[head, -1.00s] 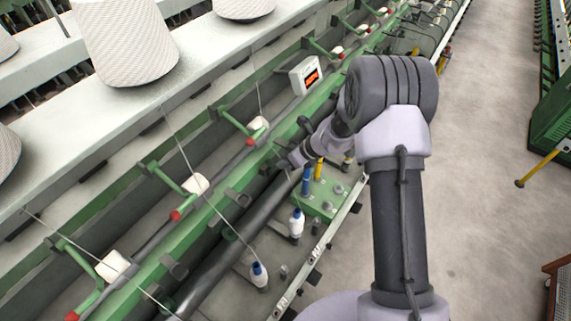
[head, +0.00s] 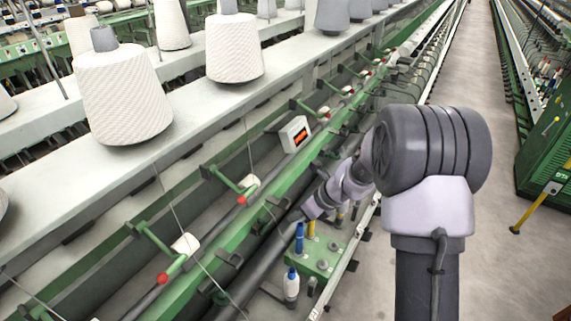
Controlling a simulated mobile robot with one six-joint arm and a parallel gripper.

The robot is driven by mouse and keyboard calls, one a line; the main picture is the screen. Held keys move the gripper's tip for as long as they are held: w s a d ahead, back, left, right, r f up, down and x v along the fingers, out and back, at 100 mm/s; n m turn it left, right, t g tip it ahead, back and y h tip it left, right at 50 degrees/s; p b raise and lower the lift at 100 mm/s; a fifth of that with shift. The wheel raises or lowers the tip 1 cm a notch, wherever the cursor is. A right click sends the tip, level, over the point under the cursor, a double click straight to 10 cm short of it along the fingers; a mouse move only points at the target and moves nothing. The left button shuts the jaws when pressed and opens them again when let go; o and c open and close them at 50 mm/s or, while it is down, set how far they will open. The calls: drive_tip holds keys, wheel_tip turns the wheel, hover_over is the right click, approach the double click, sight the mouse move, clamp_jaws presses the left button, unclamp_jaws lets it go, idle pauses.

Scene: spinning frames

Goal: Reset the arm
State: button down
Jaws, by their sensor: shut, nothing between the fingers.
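My arm reaches in from the lower right and bends at a large grey elbow. Its far end slants down to the left toward the spinning frame. My gripper (head: 289,221) is small and dark at that end, beside the frame's long dark roller and above the green block (head: 322,262). It looks shut and empty, though its fingers are hard to make out. Close by stand a blue peg (head: 299,238) and a yellow peg (head: 311,229). A white bobbin with a blue top (head: 291,286) stands nearer.
The green spinning frame (head: 235,240) runs diagonally, with several red-tipped arms and a display box (head: 294,134). Large yarn cones (head: 122,98) stand on the pale shelf above.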

drive_tip(key=s+f+n+h+b, duration=0.1)
drive_tip(key=s+f+n+b, duration=0.3)
drive_tip(key=s+n+b, duration=0.3)
drive_tip(key=s+d+f+n+t+h+b, duration=0.1)
drive_tip(key=s+f+n+b, duration=0.3)
drive_tip(key=s+n+b, duration=0.4)
drive_tip(key=s+f+n+t+h+b, duration=0.1)
drive_tip(key=s+f+n+b, duration=0.3)
drive_tip(key=s+b, duration=1.1)
drive_tip(key=n+h+b, duration=0.1)
drive_tip(key=n+b, duration=0.2)
drive_tip(key=shift+d+n+b, duration=0.25)
drive_tip(key=shift+n+b, duration=0.15)
